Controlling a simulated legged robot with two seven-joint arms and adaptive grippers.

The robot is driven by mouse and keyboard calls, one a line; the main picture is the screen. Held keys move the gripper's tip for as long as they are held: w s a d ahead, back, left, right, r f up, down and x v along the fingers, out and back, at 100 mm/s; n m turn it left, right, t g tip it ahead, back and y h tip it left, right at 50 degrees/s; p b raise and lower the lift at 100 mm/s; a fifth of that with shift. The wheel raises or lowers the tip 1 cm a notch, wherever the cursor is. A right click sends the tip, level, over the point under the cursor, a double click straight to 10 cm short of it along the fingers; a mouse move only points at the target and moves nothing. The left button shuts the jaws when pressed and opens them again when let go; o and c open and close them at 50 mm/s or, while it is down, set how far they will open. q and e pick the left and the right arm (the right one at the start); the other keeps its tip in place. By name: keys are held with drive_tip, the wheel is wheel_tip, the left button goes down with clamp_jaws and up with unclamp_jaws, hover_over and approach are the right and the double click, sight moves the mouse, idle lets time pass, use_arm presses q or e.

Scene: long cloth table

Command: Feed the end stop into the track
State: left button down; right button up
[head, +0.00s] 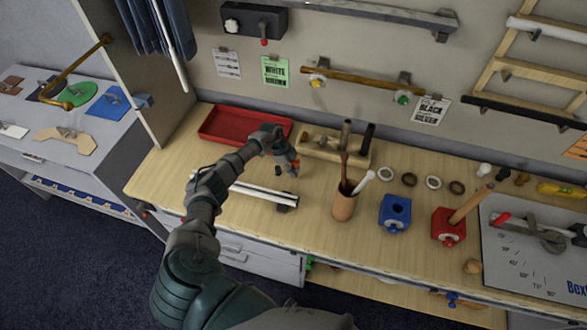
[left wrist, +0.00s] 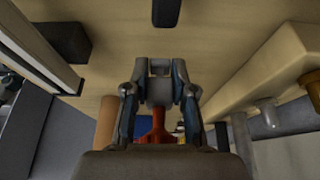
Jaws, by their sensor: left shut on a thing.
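The track (head: 265,192) is a pale rail with a dark channel, lying on the front part of the wooden table. It also shows at the left of the left wrist view (left wrist: 38,42). My left gripper (head: 287,160) is above the table just behind the track's right end, apart from it. In the left wrist view its fingers (left wrist: 160,72) are shut on a small grey piece (left wrist: 159,91), seemingly the end stop. The fingers cover much of it, and its exact shape is unclear. My right gripper is not in view.
A wooden tool holder (head: 318,146) stands close behind my gripper, and a red tray (head: 222,124) lies behind left. A wooden cup of tools (head: 343,205) and a blue block (head: 394,212) stand to the right.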

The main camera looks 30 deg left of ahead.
use_arm(q)
drive_tip(key=shift+a+f, duration=0.15)
drive_tip(key=shift+f, duration=0.5)
drive_tip(key=shift+a+f+b, duration=0.25)
drive_tip(key=shift+f+b, duration=0.3)
drive_tip(key=shift+a+f+b, duration=0.1)
drive_tip(key=shift+f+b, duration=0.2)
drive_tip(key=shift+f, duration=0.2)
drive_tip(key=shift+d, duration=0.2)
drive_tip(key=shift+s+d, duration=0.1)
drive_tip(key=c, duration=1)
unclamp_jaws()
drive_tip(key=shift+d, duration=0.1)
drive_tip(key=shift+o, duration=0.6)
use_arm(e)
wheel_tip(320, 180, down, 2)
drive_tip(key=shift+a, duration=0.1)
use_arm(q)
drive_tip(key=shift+a, duration=0.25)
